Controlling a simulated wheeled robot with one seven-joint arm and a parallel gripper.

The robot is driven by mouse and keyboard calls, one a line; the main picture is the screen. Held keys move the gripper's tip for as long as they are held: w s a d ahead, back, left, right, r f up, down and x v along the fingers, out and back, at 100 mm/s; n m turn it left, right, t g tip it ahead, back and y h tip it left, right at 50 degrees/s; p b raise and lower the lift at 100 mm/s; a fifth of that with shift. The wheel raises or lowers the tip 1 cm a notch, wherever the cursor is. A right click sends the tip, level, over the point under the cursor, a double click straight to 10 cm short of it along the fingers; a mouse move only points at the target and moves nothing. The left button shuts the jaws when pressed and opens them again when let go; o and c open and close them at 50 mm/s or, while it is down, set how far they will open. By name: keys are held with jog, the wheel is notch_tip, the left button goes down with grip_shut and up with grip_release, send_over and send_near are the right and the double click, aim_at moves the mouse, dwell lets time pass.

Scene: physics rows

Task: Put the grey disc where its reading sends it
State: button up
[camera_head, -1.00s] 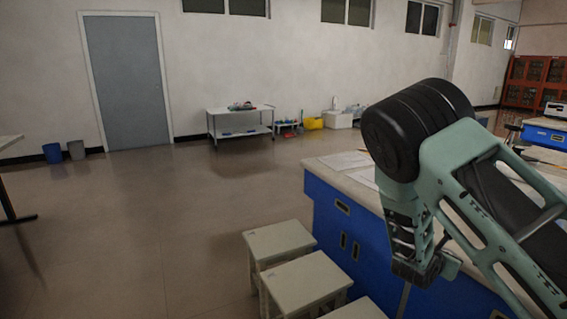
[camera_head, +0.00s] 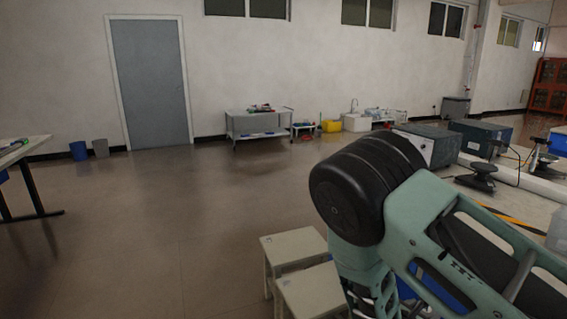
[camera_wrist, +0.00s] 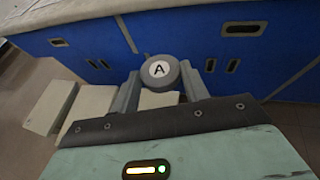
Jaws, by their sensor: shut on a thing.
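The grey disc (camera_wrist: 150,84) shows in the wrist view as a round, dark grey piece with a white face marked with a black letter A. My gripper (camera_wrist: 160,88) is shut on it, one finger on each side. The disc is held in front of a bench with blue drawers. In the head view my arm fills the lower right, and neither the gripper's fingers nor the disc can be made out there.
The blue bench (camera_wrist: 185,35) is close to my gripper. Pale stools (camera_head: 293,246) stand beside it. Grey instrument boxes (camera_head: 428,143) and dark-based devices (camera_head: 481,177) stand on the worktop at right. A white cart (camera_head: 258,122) is by the far wall. Floor at left is open.

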jog(key=shift+d+r+n+t, duration=0.25)
jog(key=shift+r+n+t, duration=0.05)
jog(key=shift+r+t, duration=0.1)
jog(key=shift+w+d+n+t+y, duration=0.2)
jog(key=shift+n+t+y, duration=0.3)
jog(key=shift+n+y, duration=0.25)
jog(key=shift+a+n+t+y, duration=0.15)
jog(key=shift+n+t+y, duration=0.45)
jog(key=shift+n+y, duration=0.2)
jog(key=shift+s+a+f+n+t+y, duration=0.15)
jog(key=shift+a+n+t+y, duration=0.25)
jog(key=shift+n+y, duration=0.15)
jog(key=shift+d, duration=0.1)
